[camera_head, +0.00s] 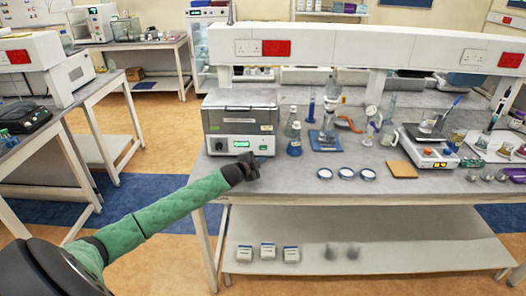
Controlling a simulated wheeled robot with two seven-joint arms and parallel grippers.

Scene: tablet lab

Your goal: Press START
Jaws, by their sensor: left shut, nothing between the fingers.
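A grey metal bench device (238,122) with a lid and a pale front panel stands at the left end of the bench. Its panel has a lit green display (241,143), a dark round knob (219,146) at the left and a small green mark (263,147) at the right. No START lettering is readable. My left gripper (252,169) is shut and empty, just in front of and below the panel, near its right half. It covers part of the panel's lower edge; I cannot tell whether it touches. My right gripper is not in view.
Blue-capped flasks (294,144) stand right of the device, with several white dishes (346,173) along the front edge. An orange-brown pad (402,169) and a balance (430,150) are further right. A white shelf (340,36) runs above the bench.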

